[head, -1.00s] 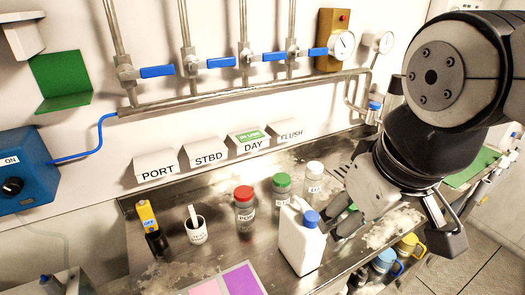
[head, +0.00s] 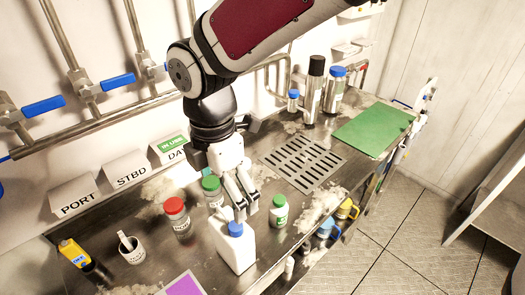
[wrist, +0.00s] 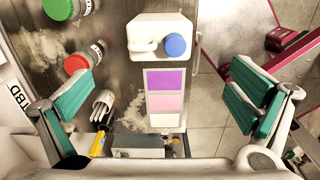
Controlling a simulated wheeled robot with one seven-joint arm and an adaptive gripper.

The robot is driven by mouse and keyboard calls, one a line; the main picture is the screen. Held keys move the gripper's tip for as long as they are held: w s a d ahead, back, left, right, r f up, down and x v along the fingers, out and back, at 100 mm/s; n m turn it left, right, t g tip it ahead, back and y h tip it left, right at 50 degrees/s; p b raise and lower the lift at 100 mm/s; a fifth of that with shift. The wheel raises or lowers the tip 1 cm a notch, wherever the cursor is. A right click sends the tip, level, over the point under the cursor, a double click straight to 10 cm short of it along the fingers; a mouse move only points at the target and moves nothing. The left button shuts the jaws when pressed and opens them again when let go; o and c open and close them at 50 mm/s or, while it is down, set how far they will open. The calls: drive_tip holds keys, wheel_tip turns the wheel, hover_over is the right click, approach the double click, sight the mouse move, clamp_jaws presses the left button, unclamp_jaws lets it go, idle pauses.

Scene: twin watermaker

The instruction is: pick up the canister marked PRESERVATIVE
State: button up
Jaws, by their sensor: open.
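A white canister (head: 236,252) with a blue cap and a handle stands upright on the metal counter in the head view. It also shows at the top middle of the wrist view (wrist: 147,38). I cannot read PRESERVATIVE on any visible side of it. My gripper (head: 246,201) is open and empty, pointing down just behind the canister in the head view, and it overlaps the canister's top edge there. In the wrist view, the green-padded fingers (wrist: 160,93) are wide apart, with the canister beyond them and centred between them. Contact is not visible.
A red-capped bottle (head: 177,221), a green-capped grey bottle (head: 212,192) and a green-capped white bottle (head: 279,212) stand close by. A white cup (head: 132,252) and a colour card (head: 182,285) are at the front left. A drain grate (head: 302,160) and green mat (head: 374,131) lie right.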

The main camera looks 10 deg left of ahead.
sight(228, 215)
wheel_tip(228, 215, down, 8)
drive_tip(key=shift+f, duration=0.1)
drive_tip(key=shift+f+p, duration=0.3)
drive_tip(key=shift+f, duration=2.6)
drive_tip(key=shift+w, duration=0.1)
drive_tip(key=c, duration=1.9)
